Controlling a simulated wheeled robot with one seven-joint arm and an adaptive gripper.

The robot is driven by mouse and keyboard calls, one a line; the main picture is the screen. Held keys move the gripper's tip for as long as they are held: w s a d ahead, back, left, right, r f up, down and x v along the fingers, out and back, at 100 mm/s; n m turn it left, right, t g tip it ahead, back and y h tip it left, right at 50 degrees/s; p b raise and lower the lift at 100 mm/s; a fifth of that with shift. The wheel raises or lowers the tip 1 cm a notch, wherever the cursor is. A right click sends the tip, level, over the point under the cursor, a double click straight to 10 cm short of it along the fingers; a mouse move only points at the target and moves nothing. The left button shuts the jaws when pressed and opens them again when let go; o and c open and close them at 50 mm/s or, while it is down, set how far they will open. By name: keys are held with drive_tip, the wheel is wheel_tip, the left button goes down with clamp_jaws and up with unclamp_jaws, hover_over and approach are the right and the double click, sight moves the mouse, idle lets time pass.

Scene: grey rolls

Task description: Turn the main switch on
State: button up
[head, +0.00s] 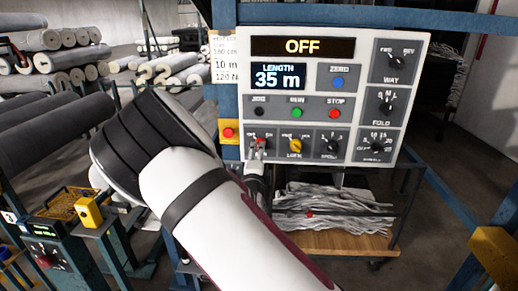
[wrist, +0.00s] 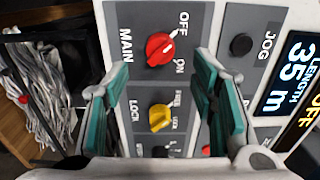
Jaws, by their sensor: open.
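The main switch is a red rotary knob (wrist: 160,49) on a grey plate marked MAIN, OFF and ON. Its white pointer mark is turned toward OFF. In the head view the knob is mostly hidden behind my gripper (head: 257,148) at the panel's lower left. In the wrist view my gripper (wrist: 162,72) is open, with one teal-padded finger on each side of the knob's column. The knob lies between and just beyond the fingertips, and I see no contact. The control panel's display (head: 303,46) reads OFF.
A yellow LOCK knob (wrist: 160,117) sits beside the main switch; it also shows in the head view (head: 295,145). A black JOG button (wrist: 241,44) is nearby. A red button on a yellow box (head: 228,132) is left of the panel. A cart (head: 345,243) stands below.

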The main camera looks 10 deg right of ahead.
drive_tip(key=x, duration=0.6)
drive_tip(key=shift+w+d, duration=0.1)
drive_tip(key=shift+w, duration=0.25)
drive_tip(key=c, duration=1.2)
